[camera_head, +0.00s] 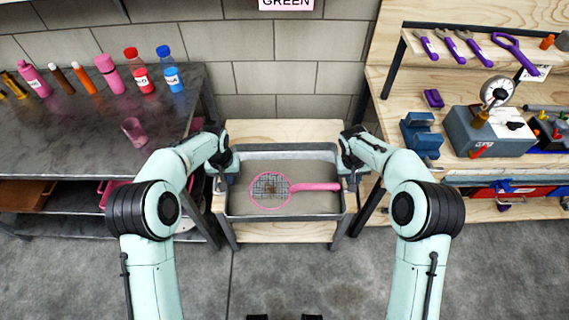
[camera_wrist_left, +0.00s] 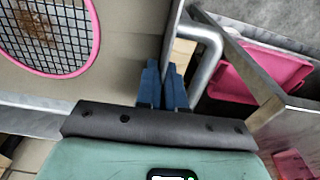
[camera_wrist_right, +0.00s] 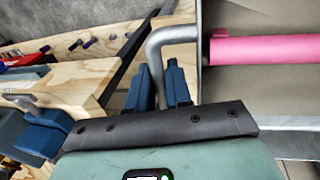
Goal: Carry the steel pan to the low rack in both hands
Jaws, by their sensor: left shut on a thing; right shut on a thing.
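The steel pan (camera_head: 285,216) is a grey rectangular tray with a bent handle on each short side. It is over the front of the low wooden rack (camera_head: 283,130); I cannot tell whether it touches the rack top. My left gripper (camera_head: 224,168) is shut on the pan's left handle, which shows in the left wrist view (camera_wrist_left: 211,48). My right gripper (camera_head: 350,170) is shut on its right handle, which shows in the right wrist view (camera_wrist_right: 160,42).
A dark metal table (camera_head: 75,130) with several bottles and a pink cup (camera_head: 134,131) stands at left. A wooden workbench (camera_head: 390,85) with a blue vise (camera_head: 421,136) and hanging purple tools stands at right. A block wall is behind the rack; grey floor is clear in front.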

